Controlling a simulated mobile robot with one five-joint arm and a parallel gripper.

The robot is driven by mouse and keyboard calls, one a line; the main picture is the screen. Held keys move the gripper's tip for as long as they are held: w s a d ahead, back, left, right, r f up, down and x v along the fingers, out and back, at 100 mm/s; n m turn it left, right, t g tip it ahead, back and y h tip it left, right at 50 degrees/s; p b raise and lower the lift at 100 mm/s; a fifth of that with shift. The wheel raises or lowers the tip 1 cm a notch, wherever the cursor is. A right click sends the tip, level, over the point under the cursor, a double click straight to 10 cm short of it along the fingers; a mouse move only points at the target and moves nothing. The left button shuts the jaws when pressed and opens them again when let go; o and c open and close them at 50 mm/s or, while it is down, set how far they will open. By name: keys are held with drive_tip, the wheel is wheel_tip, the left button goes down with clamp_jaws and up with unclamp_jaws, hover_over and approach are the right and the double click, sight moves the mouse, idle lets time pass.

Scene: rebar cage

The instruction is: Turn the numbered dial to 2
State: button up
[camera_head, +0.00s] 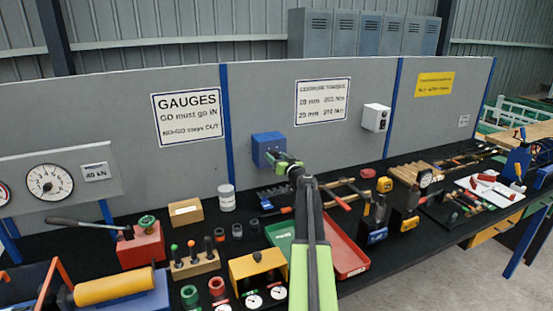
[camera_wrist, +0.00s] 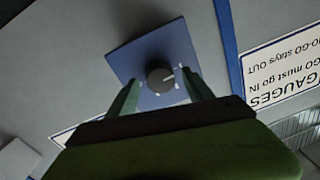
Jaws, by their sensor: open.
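The numbered dial (camera_wrist: 160,77) is a dark round knob on the face of a blue box. The blue box (camera_head: 267,148) is fixed to the grey panel; it also shows in the wrist view (camera_wrist: 140,54). A white pointer line on the knob points right and slightly up in the wrist view. Small white marks sit around the knob, too small to read. My gripper (camera_wrist: 159,82) is open, one finger on each side of the knob, with visible gaps. In the head view my gripper (camera_head: 286,161) is at the box and hides the dial.
A GAUGES sign (camera_head: 187,117) and a torque sign (camera_head: 322,101) hang beside the box. A white box (camera_head: 376,117) is on the panel to the right. Below, the black bench holds a white jar (camera_head: 227,198), a red tray (camera_head: 345,252) and several tools.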

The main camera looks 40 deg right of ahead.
clamp_jaws()
idle(0.3)
drive_tip(key=shift+m, duration=0.3)
drive_tip(key=m+b, duration=0.1)
drive_tip(key=m, duration=0.4)
drive_tip(key=shift+f+m, duration=0.1)
drive_tip(key=shift+m, duration=0.3)
drive_tip(key=m, duration=0.5)
drive_tip(key=shift+m+h, duration=0.3)
drive_tip(key=shift+h, duration=0.1)
unclamp_jaws()
